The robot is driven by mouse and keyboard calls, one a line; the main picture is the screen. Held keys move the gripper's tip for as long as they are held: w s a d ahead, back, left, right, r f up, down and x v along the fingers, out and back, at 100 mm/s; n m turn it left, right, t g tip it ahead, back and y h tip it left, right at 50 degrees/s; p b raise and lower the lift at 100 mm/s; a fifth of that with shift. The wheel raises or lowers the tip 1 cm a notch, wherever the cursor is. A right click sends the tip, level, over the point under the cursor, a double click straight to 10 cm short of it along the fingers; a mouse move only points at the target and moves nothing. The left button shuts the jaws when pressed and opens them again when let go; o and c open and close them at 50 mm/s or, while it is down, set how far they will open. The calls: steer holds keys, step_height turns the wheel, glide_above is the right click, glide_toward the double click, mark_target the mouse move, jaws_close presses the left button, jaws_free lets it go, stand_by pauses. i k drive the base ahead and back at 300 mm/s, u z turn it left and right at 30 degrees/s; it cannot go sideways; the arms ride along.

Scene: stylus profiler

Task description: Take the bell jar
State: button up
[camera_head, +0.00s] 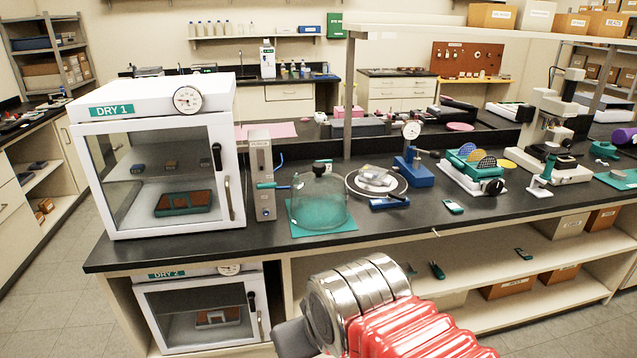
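The bell jar (319,205) is a clear glass dome with a dark knob on top. It stands upright on a teal mat (312,233) near the front edge of the black bench, right of the white cabinet labelled DRY 1. The teal shows through its glass. My arm shows at the bottom middle, with a silver joint and a red ribbed sleeve, in front of the bench and apart from the jar. My gripper's fingers do not show.
The DRY 1 cabinet (162,105) stands left of the jar, with a grey upright unit (261,175) between. Right of it are a round plate (396,186) with a pale object and a blue gauge stand (415,175). A shelf post (348,95) rises behind. The floor at right front is clear.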

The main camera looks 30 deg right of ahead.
mark_target(318, 197)
steer(key=u, duration=0.05)
steer(key=i, duration=1.3)
